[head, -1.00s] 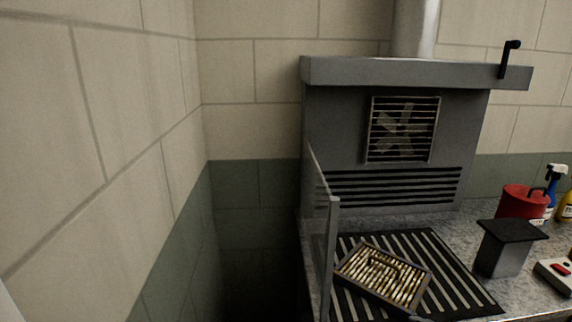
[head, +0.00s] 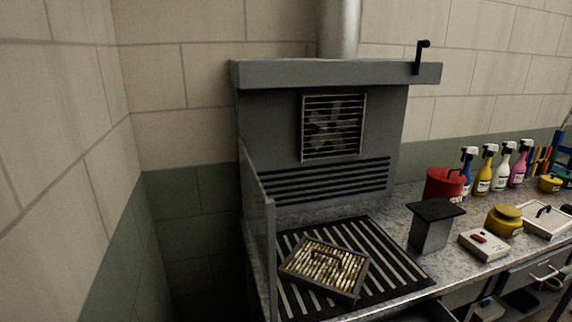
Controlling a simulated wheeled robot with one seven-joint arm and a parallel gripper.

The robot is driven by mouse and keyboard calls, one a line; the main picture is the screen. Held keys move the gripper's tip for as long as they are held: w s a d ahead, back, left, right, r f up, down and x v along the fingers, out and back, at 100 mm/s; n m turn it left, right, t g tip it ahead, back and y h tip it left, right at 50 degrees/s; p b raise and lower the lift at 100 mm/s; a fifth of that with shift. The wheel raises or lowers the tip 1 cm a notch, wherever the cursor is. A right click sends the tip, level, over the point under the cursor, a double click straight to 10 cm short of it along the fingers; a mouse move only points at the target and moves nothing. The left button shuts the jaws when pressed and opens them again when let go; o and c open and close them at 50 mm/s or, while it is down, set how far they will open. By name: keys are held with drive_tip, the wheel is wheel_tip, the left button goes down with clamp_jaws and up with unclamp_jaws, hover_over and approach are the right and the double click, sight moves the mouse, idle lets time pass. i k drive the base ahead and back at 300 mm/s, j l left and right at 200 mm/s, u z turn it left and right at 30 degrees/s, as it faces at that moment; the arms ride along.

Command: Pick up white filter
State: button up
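A pale, flat square panel with a grey frame and a small dark handle (head: 541,221) lies on the counter at the right of the head view; it looks like the white filter. A second filter (head: 325,267), with dirty yellow-brown slats, a dark frame and a handle, lies slightly turned on the black slotted grate (head: 400,276) under the grey hood. My gripper is not in the head view.
On the speckled counter stand a grey block with a black top (head: 433,226), a white box with a red switch (head: 483,245), a yellow jar (head: 504,221), a red can (head: 444,184) and several spray bottles (head: 485,171). A grey side panel (head: 257,232) edges the grate's left.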

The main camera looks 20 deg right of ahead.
sight(545, 220)
drive_tip(key=z, duration=2.25)
drive_tip(key=u, duration=0.5)
drive_tip(key=l+u, duration=0.15)
drive_tip(key=u, duration=0.35)
drive_tip(key=l+u, duration=0.1)
drive_tip(key=u, duration=0.4)
drive_tip(key=l+u, duration=0.1)
drive_tip(key=u, duration=0.4)
drive_tip(key=l+u, duration=0.1)
drive_tip(key=u, duration=0.4)
drive_tip(key=l+u, duration=0.1)
drive_tip(key=u, duration=0.85)
drive_tip(key=l+u, duration=0.1)
drive_tip(key=u, duration=0.4)
drive_tip(key=k+l+u, duration=0.6)
drive_tip(key=k+u, duration=0.35)
drive_tip(key=k, duration=0.25)
drive_tip(key=k+u, duration=0.5)
drive_tip(key=k+z, duration=0.25)
drive_tip(key=k+l+z, duration=0.25)
drive_tip(key=k, duration=0.2)
